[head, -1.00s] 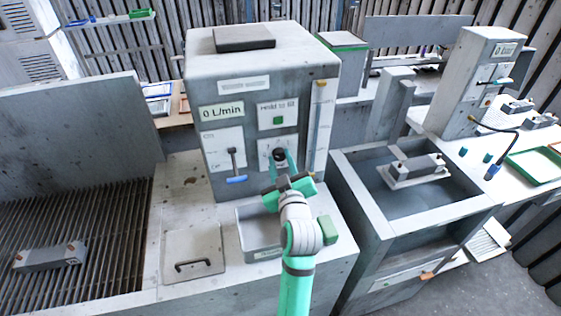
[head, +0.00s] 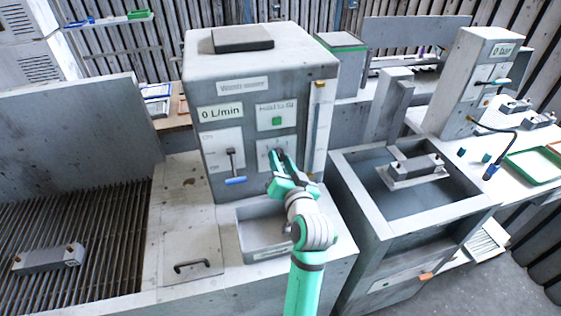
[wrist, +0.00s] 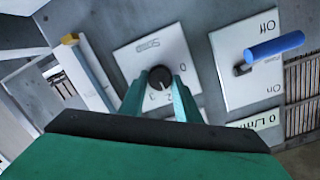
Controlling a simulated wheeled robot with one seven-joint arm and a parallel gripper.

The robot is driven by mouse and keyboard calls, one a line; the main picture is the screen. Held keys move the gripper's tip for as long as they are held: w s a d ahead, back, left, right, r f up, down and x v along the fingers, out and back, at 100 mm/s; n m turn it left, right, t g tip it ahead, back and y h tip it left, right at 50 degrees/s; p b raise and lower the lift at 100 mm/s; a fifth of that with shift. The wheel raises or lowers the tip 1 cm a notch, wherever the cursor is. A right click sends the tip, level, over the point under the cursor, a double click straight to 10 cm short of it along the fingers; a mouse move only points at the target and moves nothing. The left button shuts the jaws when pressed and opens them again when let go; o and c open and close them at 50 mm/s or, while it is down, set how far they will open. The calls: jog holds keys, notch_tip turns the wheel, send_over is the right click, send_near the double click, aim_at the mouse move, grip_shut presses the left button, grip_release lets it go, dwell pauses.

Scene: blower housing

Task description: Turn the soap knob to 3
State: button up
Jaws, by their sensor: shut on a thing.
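The soap knob (wrist: 160,78) is a round black dial on a white plate (wrist: 141,54) on the front of the grey machine. In the wrist view it lies between the two green fingers of my gripper (wrist: 161,88), which are shut on it. Printed numbers show around the dial, with 2 and 3 on the side near my gripper. A small light mark on the knob appears to face the 2 and 3 side; its exact setting is hard to read. In the head view my gripper (head: 278,158) covers the knob.
A blue-handled lever (head: 234,170) stands left of the knob; it also shows on the Off/On plate in the wrist view (wrist: 274,47). The display (head: 221,112) reads 0 L/min. A green button (head: 277,121) is above the knob, and an open bin (head: 264,250) below.

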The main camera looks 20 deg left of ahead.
jog(key=m, duration=0.4)
jog(key=shift+d+f, duration=0.1)
jog(key=shift+f, duration=0.1)
jog(key=m+y, duration=0.1)
jog(key=m, duration=0.3)
jog(key=shift+m+g, duration=0.3)
dwell(0.4)
jog(key=o, duration=1.1)
jog(key=shift+w, duration=0.1)
jog(key=shift+c, duration=0.2)
jog(key=shift+r, duration=0.1)
